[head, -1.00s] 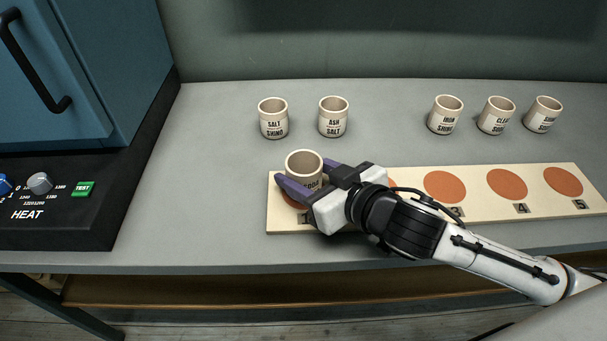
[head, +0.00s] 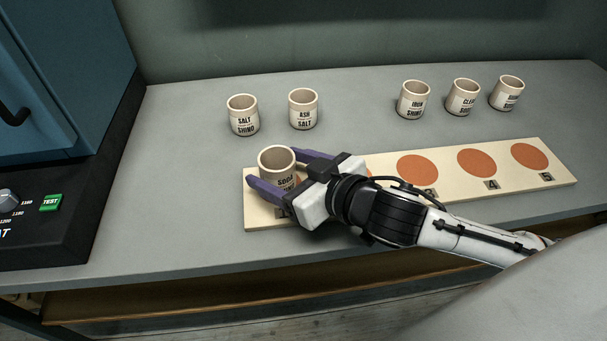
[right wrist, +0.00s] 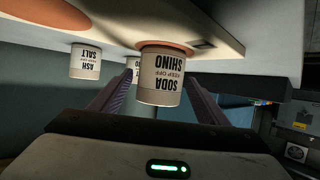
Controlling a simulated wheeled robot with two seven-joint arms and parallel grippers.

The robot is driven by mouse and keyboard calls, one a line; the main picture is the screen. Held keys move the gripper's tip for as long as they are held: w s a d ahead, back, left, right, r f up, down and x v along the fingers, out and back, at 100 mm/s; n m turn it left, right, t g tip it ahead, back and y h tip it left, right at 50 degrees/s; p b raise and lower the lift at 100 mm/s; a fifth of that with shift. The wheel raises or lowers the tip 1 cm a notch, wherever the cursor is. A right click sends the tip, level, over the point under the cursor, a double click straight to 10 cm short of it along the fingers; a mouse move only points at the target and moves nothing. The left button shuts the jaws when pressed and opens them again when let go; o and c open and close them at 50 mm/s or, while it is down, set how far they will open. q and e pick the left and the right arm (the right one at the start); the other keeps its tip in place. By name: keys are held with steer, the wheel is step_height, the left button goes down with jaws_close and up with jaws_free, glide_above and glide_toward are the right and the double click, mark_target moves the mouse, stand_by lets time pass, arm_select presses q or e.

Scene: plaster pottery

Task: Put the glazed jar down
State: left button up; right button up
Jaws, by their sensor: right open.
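The glazed jar (head: 277,162), a cream cup lettered SODA SHINO, stands upright on the left end of the pale board (head: 390,203), over an orange disc. It also shows in the right wrist view (right wrist: 160,80), upside down there, with its base on the orange disc (right wrist: 166,48). My right gripper (head: 283,168) is open, with one purple finger on each side of the jar. In the right wrist view gaps show between the jar and the fingers (right wrist: 158,98). My left gripper is out of view.
Two cups, SALT SHINO (head: 243,115) and ASH SALT (head: 303,109), stand behind the board. Three more cups (head: 462,97) stand at the back right. Orange discs (head: 417,169) to the right on the board are bare. A blue kiln (head: 60,75) is at the left.

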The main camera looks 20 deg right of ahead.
mark_target(289, 174)
steer(key=v, duration=0.4)
steer(key=shift+s+f, duration=0.1)
steer(key=p+v, duration=0.4)
steer(key=p, duration=0.1)
steer(key=shift+s+d+r, duration=0.1)
steer(key=shift+s+r, duration=0.1)
steer(key=shift+r, duration=0.15)
steer(key=shift+s+d+r+p, duration=0.1)
steer(key=shift+s+d+p, duration=0.05)
steer(key=shift+s+p, duration=0.2)
steer(key=shift+s+d+r+p, duration=0.15)
steer(key=shift+s+d+p, duration=0.05)
steer(key=shift+s+p, duration=0.3)
steer(key=shift+s, duration=0.15)
